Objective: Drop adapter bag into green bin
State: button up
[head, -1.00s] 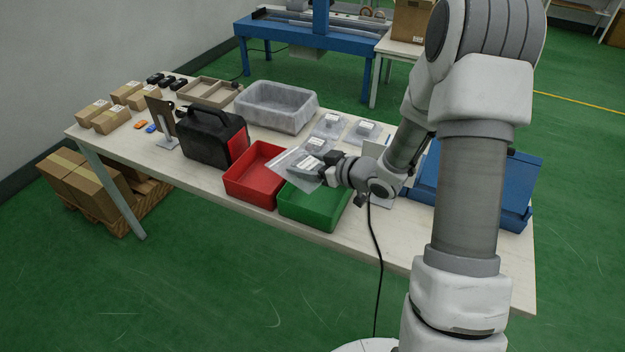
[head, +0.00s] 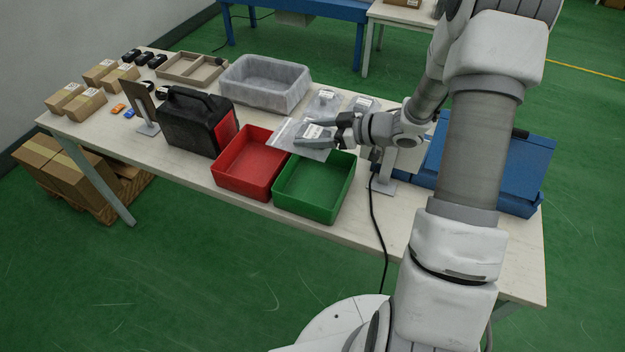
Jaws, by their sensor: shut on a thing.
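The adapter bag (head: 312,144) is a clear plastic bag with a white label and a grey item inside. My gripper (head: 328,133) is shut on it and holds it above the table, over the far edge of the green bin. The green bin (head: 312,208) is an open box near the table's front edge, and the floor of it that I can see is bare. The bag hides part of the bin's far rim. The bag's left side reaches toward the far right corner of the red bin.
The red bin (head: 228,180) adjoins the green bin on the left. A black and red case (head: 192,130) stands left of it. Several clear bags, one of them (head: 326,101), lie behind my gripper. A grey bin (head: 252,96) stands farther back, and a blue box (head: 505,165) at right.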

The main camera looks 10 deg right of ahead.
notch_tip(320, 180, down, 5)
jog(key=b, duration=0.4)
jog(key=o, duration=1.5)
jog(key=p+v, duration=0.2)
jog(key=v, duration=1.5)
jog(key=shift+s+d, duration=0.15)
jog(key=shift+d, duration=0.05)
